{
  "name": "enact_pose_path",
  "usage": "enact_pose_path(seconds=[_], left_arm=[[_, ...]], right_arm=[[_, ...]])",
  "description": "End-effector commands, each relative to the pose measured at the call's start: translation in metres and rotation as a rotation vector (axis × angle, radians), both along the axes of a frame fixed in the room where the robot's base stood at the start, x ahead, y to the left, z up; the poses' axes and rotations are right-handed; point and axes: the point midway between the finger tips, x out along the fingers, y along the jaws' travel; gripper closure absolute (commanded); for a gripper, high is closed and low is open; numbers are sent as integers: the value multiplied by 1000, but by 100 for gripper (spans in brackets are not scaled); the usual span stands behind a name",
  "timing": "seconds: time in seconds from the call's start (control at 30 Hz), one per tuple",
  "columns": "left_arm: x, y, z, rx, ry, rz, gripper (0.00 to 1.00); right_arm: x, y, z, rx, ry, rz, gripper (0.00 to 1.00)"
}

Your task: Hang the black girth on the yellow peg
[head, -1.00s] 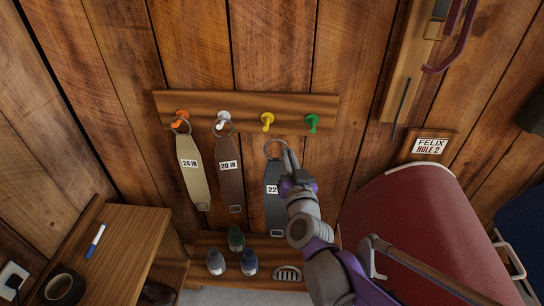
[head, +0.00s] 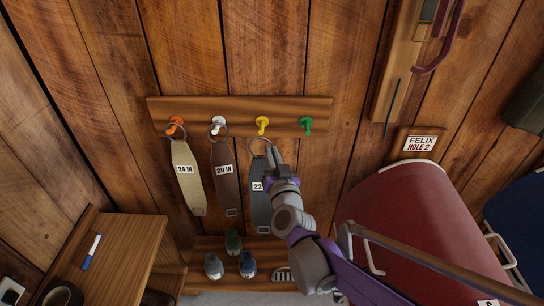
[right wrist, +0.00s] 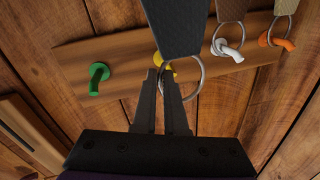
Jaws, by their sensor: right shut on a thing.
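The black girth (head: 261,208), dark grey with a label starting "22", hangs upright with its metal ring (head: 251,148) at the top. My right gripper (head: 272,150) is shut on it near the ring; the fingers also show in the right wrist view (right wrist: 167,85). The yellow peg (head: 262,123) is on the wooden rack, just above the ring in the head view. In the right wrist view the yellow peg (right wrist: 168,66) is partly hidden behind my fingers and overlaps the ring's outline. I cannot tell the depth gap. My left gripper is not in view.
The rack (head: 240,106) also has a green peg (head: 306,126), empty. A tan girth (head: 187,178) hangs on the orange peg and a brown girth (head: 226,185) on the white peg, left of mine. A red saddle rack (head: 410,215) is at right.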

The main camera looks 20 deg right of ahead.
Motion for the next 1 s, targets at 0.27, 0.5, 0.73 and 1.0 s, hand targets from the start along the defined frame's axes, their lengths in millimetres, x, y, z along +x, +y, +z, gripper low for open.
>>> enact_pose_path(seconds=[0.27,0.5,0.73,1.0], left_arm=[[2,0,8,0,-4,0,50],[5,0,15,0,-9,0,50],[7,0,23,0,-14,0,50],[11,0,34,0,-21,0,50]], right_arm=[[17,-5,0,0,-1,-1,100],[30,-9,-1,0,-1,0,100],[44,-13,-2,0,-2,-1,100],[60,-17,-2,0,-1,0,100]])
